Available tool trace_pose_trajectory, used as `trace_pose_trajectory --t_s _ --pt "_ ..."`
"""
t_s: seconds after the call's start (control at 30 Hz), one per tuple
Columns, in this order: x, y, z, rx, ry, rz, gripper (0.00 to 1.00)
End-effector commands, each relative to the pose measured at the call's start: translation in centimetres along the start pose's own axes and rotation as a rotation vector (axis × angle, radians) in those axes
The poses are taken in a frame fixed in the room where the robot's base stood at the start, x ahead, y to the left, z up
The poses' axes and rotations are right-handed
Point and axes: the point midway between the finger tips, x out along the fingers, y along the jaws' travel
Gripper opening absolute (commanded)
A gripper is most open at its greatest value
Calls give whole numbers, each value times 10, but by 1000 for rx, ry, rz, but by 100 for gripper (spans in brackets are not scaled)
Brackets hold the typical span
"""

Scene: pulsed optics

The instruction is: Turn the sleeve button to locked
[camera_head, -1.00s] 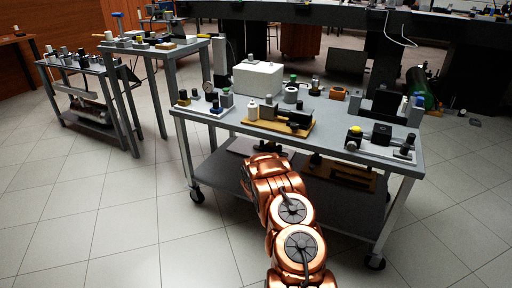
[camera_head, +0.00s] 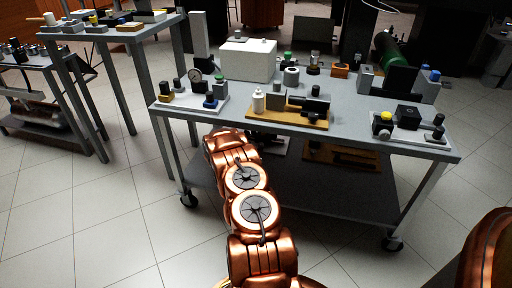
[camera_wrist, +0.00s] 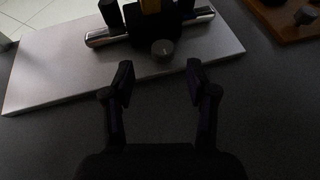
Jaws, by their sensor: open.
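In the wrist view a pale plate (camera_wrist: 50,75) carries a dark block with a bright metal cylinder (camera_wrist: 105,37) lying across it. A small round grey knob (camera_wrist: 163,47) sits at the block's near side and may be the sleeve button; I see no lock marking. An orange-yellow part (camera_wrist: 150,6) shows at the top edge. My gripper (camera_wrist: 160,78) is open and empty, its fingers either side of the knob's line and nearer the camera, apart from it. In the head view my arm hides the gripper; part of a pale plate (camera_head: 276,149) shows on the lower shelf.
A wooden board (camera_wrist: 290,28) lies to the right of the plate in the wrist view, and on the lower shelf (camera_head: 300,195) in the head view. The cart's top (camera_head: 340,107) with several devices is above. Dark bare surface lies in front of the plate.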

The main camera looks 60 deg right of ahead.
Motion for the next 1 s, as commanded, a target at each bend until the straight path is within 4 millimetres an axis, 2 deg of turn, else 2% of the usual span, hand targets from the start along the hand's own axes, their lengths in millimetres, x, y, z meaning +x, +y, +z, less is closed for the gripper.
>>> trace_pose_trajectory --t_s 0.03,0.2,0.4,0.87,1.0 --pt "10 -2 -3 6 1 -4 57" --pt "32 -6 -1 6 -1 -8 57" --pt "46 -4 -2 2 1 -6 57" --pt "51 -1 0 0 0 -1 57" --pt "51 -1 0 0 0 -1 43"
